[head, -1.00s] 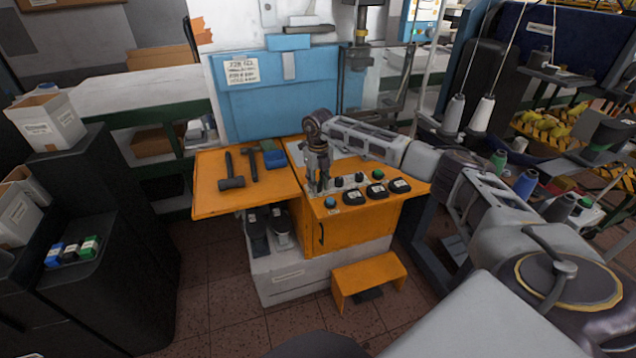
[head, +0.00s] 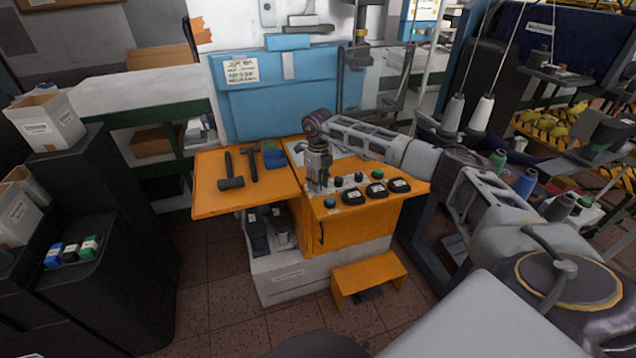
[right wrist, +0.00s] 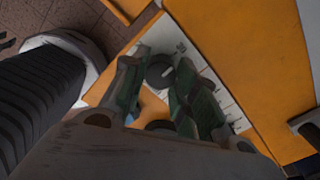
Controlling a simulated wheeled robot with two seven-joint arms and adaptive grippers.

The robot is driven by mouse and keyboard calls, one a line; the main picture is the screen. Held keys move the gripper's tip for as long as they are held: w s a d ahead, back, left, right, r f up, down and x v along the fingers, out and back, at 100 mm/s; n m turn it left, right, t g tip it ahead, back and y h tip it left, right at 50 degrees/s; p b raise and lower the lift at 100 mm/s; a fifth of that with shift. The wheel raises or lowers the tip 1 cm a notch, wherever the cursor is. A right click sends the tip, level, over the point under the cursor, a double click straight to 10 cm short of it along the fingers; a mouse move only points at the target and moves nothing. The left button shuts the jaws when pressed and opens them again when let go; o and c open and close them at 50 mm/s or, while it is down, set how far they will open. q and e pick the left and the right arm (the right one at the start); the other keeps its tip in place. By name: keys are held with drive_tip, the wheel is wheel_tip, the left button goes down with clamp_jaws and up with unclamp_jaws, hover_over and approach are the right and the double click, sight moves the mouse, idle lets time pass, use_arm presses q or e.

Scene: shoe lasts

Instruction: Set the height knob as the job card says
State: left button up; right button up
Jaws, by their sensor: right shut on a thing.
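My right gripper (head: 318,188) points down at the left end of the knob row on the orange machine top. In the right wrist view its two fingers (right wrist: 160,85) are closed around a dark round knob (right wrist: 160,72) with a pale pointer mark. In the head view the gripper hides this knob. The job card (head: 241,70) is a white sheet on the blue panel, its writing not legible. My left gripper is out of view.
More dark knobs (head: 359,177) stand right of the gripper, with black controls (head: 376,191) and a blue button (head: 330,202) in front. Hammers (head: 230,172) and a blue block (head: 274,158) lie on the orange table (head: 215,200) to the left.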

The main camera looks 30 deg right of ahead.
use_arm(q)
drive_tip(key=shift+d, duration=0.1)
use_arm(e)
drive_tip(key=o, duration=0.7)
drive_tip(key=shift+o, duration=1.6)
drive_tip(key=shift+r, duration=0.1)
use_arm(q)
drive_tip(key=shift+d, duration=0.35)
use_arm(e)
wheel_tip(320, 180, up, 12)
